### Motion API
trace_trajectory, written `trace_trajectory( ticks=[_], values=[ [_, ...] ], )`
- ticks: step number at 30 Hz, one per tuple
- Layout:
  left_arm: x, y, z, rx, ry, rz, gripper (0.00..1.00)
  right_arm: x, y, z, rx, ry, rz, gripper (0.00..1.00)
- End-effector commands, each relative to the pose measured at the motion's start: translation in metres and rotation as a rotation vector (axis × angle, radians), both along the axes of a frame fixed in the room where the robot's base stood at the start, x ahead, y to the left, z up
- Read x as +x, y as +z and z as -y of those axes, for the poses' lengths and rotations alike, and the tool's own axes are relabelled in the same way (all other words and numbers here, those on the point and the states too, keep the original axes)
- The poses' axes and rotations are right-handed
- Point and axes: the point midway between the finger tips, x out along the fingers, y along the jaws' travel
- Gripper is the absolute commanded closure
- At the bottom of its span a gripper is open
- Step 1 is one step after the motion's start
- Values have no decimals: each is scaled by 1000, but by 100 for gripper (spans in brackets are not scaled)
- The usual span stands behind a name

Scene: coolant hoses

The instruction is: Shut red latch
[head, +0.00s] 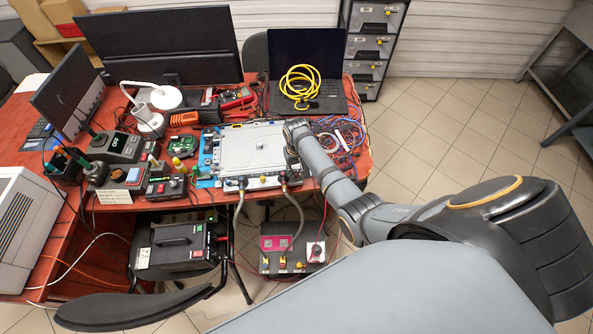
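A flat grey unit with a pale lid (250,148) lies on the red table. Two dark hose couplings, a left one (243,183) and a right one (283,178), sit at its front edge. Grey hoses, a left one (237,212) and a right one (298,214), hang from them. I cannot make out a red latch clearly at this size. My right arm reaches in from the right, its wrist over the unit's right edge. My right gripper (292,158) is near the right coupling, mostly hidden by the wrist; its fingers are not clear. My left gripper is not in view.
A box with a pink display (276,243) stands below the table front, near the hoses. Tangled wires (342,137) lie right of the unit. A laptop (308,60) with a yellow cable coil stands behind. Small instruments crowd the left. Open tiled floor lies to the right.

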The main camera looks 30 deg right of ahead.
Motion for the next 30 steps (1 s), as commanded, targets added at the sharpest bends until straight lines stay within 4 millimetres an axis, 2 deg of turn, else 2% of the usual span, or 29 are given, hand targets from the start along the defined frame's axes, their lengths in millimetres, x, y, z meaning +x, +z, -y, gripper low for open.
trace_trajectory(
  ticks=[5,11,17,24,30],
  values=[
    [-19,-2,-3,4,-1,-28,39,0,0,0,0,0,0,72],
    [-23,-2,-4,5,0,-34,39,0,0,0,0,-1,0,99],
    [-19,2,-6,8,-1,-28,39,0,2,0,0,-18,-1,100],
    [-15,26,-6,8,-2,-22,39,0,5,0,1,-297,-2,100],
    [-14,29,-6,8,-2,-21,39,1,1,0,0,-417,0,100]
  ],
)
